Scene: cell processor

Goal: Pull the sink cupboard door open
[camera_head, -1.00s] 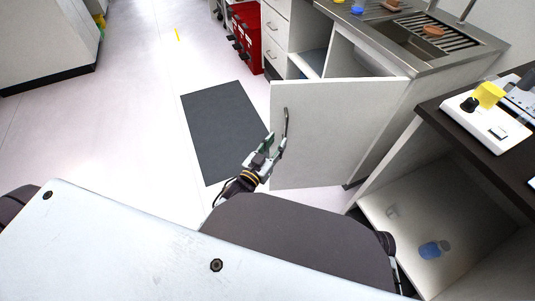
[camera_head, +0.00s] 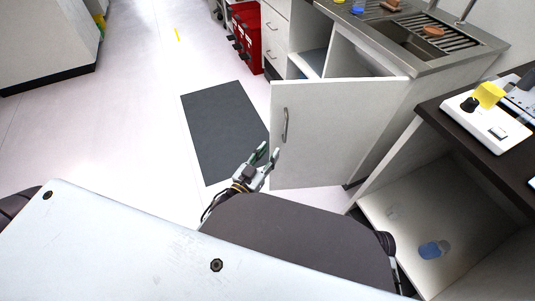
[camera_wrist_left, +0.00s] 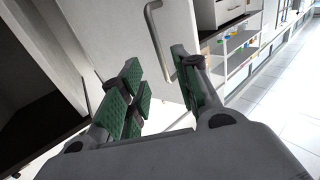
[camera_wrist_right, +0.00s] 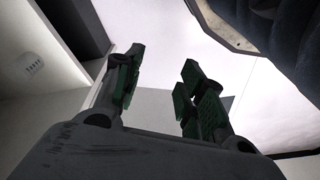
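The sink cupboard door (camera_head: 325,135) is white and stands swung open, out from the sink unit, in the head view. Its grey bar handle (camera_head: 285,124) is on the door's face near the left edge. My left gripper (camera_head: 268,156) is open and empty, just below and left of the handle, apart from it. In the left wrist view the handle (camera_wrist_left: 156,38) shows beyond the open fingers (camera_wrist_left: 160,85). My right gripper (camera_wrist_right: 160,85) is open and empty in its wrist view; the head view does not show it clearly.
The sink (camera_head: 425,42) is set in a steel counter behind the door. A dark mat (camera_head: 215,125) lies on the floor left of the door. A dark-topped bench (camera_head: 455,125) stands at right, with a blue-capped bottle (camera_head: 432,250) on its lower shelf. The floor at left is clear.

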